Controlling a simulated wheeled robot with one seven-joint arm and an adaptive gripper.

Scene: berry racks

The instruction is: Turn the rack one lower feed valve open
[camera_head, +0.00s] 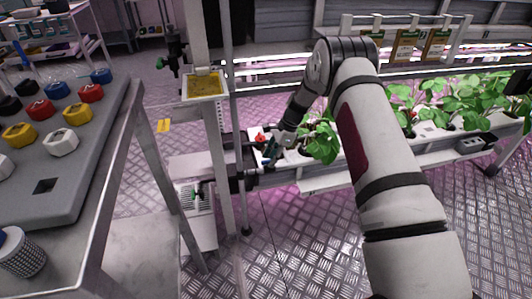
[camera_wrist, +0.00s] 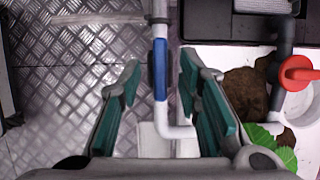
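In the wrist view a blue valve handle (camera_wrist: 160,70) sits on a thin pale pipe (camera_wrist: 158,115). Its long side runs along the pipe in the picture. My gripper (camera_wrist: 158,78) is open, with one green-padded finger on each side of the blue handle. Gaps show between handle and pads. In the head view my gripper (camera_head: 271,153) is low at the left end of the plant rack (camera_head: 320,184), mostly covering the blue handle. A red valve handle (camera_wrist: 297,73) is to the right of the right finger; it also shows in the head view (camera_head: 260,138).
A dark pipe (camera_wrist: 283,40) and a leafy plant (camera_wrist: 270,145) are close to the right finger. A rack post (camera_head: 214,130) stands left of my gripper. A table with coloured knobs (camera_head: 77,114) is at left. Metal floor lies open below.

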